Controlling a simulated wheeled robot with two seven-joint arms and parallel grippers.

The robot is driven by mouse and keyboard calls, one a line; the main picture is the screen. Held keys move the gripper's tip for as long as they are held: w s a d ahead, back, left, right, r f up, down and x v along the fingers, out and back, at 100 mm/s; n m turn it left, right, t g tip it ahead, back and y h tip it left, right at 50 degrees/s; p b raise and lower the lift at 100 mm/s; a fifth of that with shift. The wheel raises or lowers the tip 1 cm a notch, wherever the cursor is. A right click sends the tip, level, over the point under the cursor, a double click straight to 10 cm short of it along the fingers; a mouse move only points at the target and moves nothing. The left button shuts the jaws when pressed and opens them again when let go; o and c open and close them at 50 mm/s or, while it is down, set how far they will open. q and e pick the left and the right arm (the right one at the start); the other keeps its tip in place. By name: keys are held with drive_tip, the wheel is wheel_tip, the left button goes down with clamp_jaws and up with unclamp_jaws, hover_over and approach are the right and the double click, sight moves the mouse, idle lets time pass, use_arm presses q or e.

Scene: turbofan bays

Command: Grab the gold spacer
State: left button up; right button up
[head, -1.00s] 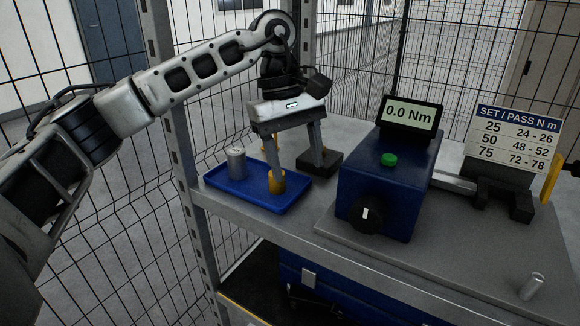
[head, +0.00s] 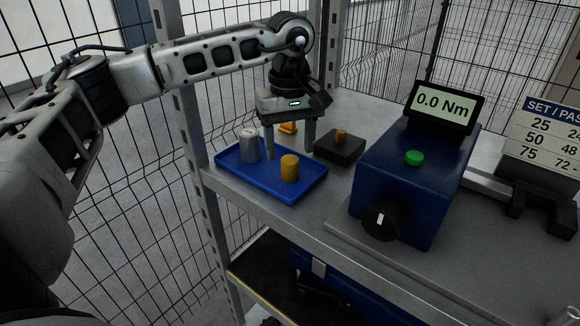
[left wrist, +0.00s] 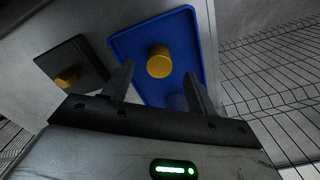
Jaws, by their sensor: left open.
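The gold spacer (head: 290,168) is a short upright cylinder standing on the blue tray (head: 310,190). My left gripper (head: 289,153) is open and empty, with its fingers pointing down just above and behind the spacer in the head view. In the left wrist view the spacer (left wrist: 159,62) lies between the two open fingertips (left wrist: 159,72), apart from both. My right gripper is not in view.
A silver cylinder (head: 249,145) stands on the tray left of the spacer. A black block (head: 340,150) with a gold peg is right of the tray. A blue tester (head: 405,185) stands further right. A mesh fence and shelf post are behind.

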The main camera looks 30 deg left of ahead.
sight(290, 159)
use_arm(q)
wheel_tip(290, 159, down, 5)
drive_tip(key=shift+w+f+p, duration=0.1)
drive_tip(key=shift+p, duration=0.4)
drive_tip(key=c, duration=1.2)
drive_tip(key=shift+r, duration=0.2)
